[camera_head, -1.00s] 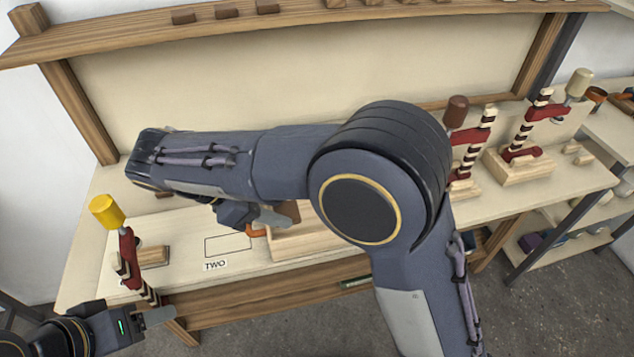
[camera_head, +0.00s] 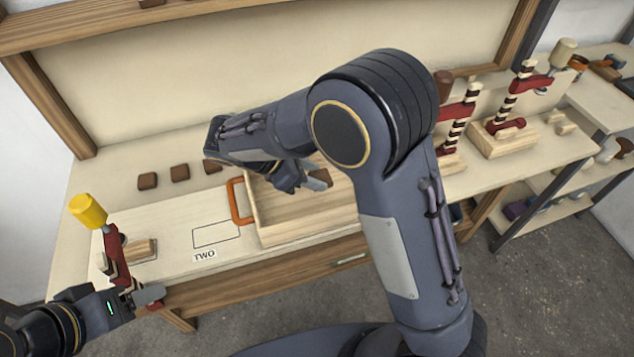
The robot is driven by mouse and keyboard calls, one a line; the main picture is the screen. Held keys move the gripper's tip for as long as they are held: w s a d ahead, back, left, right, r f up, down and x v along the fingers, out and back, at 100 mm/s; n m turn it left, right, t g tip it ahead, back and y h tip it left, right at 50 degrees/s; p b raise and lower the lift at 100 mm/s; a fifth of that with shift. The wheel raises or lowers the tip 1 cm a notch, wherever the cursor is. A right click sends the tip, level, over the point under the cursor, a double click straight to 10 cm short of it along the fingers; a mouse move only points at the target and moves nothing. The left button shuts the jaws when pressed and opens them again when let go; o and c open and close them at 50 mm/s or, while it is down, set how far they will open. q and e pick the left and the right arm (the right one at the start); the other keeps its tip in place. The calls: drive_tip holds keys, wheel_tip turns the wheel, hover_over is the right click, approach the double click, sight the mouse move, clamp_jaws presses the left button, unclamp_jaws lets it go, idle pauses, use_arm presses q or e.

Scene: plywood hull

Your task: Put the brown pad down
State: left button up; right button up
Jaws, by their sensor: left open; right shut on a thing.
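My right gripper (camera_head: 306,181) is shut on a brown pad (camera_head: 320,179), a small dark block that shows at its fingertips. It holds the pad over the wooden tray (camera_head: 290,231), which has an orange handle (camera_head: 239,201) on its left side. My forearm hides part of the tray, and I cannot tell how high the pad is above it. Three more brown pads (camera_head: 147,181) lie in a row on the bench left of the tray. A rectangular outline (camera_head: 216,234) labelled TWO is bare. My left gripper (camera_head: 148,297) is open at the front left, beside a red clamp (camera_head: 116,257).
The red clamp has a yellow handle (camera_head: 88,211) and stands by a small wooden block (camera_head: 140,251). More red clamps on wooden bases (camera_head: 502,138) stand at the right. A shelf (camera_head: 200,14) runs above the back panel. A side rack (camera_head: 560,170) stands at the far right.

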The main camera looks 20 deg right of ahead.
sight(317, 193)
drive_tip(key=f, duration=0.1)
drive_tip(key=d+f, duration=0.1)
drive_tip(key=f, duration=0.2)
drive_tip(key=shift+w+d, duration=0.25)
drive_tip(key=shift+w, duration=0.1)
drive_tip(key=shift+f, duration=0.45)
drive_tip(key=o, duration=1)
drive_tip(key=shift+c, duration=0.2)
